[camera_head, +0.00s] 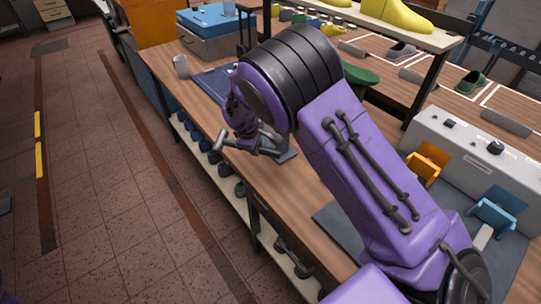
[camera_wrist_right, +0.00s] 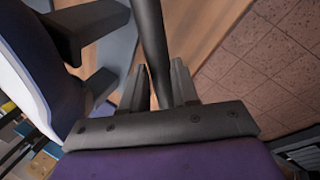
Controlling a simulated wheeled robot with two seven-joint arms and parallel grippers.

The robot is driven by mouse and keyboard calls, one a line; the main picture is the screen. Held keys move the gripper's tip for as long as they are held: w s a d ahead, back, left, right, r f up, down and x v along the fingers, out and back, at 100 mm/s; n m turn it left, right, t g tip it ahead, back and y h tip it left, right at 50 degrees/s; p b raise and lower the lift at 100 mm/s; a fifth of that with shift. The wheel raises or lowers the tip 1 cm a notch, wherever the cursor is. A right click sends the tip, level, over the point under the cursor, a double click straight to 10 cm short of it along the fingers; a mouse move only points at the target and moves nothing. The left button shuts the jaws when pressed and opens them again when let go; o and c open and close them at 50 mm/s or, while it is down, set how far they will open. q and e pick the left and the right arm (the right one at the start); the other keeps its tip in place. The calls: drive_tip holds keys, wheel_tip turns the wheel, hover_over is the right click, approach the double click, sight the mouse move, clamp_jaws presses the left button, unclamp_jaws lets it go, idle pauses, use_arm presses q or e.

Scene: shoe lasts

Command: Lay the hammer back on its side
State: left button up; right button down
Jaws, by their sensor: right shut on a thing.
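My right gripper (camera_head: 262,142) is low over the near edge of the wooden bench, below my purple arm. In the right wrist view its two grey fingers (camera_wrist_right: 158,82) are on either side of a dark rod, which looks like the handle of the hammer (camera_wrist_right: 152,38). The gripper is shut on it. In the head view a grey metal bar, apparently part of the hammer (camera_head: 229,144), sticks out to the left past the bench edge. The hammer's other parts are hidden or too small to tell. My left gripper is not in view.
The wooden bench (camera_head: 285,190) has a blue mat (camera_head: 212,84), a grey cup (camera_head: 181,67) and a blue-topped case (camera_head: 208,35) toward its far end. A grey machine with orange and blue parts (camera_head: 475,150) stands at right. Shoes fill the shelf below; the tiled floor (camera_head: 110,190) is clear.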

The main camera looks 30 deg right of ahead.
drive_tip(key=s+f+m+g+y+b, duration=0.1)
drive_tip(key=s+f+m+b, duration=0.1)
drive_tip(key=s+d+f+m+y+b, duration=0.1)
drive_tip(key=s+f+m+b, duration=0.1)
drive_tip(key=m, duration=0.1)
drive_tip(key=s+f+m+g+y+b, duration=0.1)
drive_tip(key=s+f+m+b, duration=0.1)
drive_tip(key=s+b, duration=0.1)
drive_tip(key=shift+d+f+m+g, duration=0.15)
drive_tip(key=shift+f+m+g, duration=0.15)
drive_tip(key=shift+m, duration=0.1)
drive_tip(key=shift+f, duration=0.15)
drive_tip(key=shift+w+f, duration=0.1)
drive_tip(key=shift+f, duration=0.5)
drive_tip(key=c, duration=0.8)
unclamp_jaws()
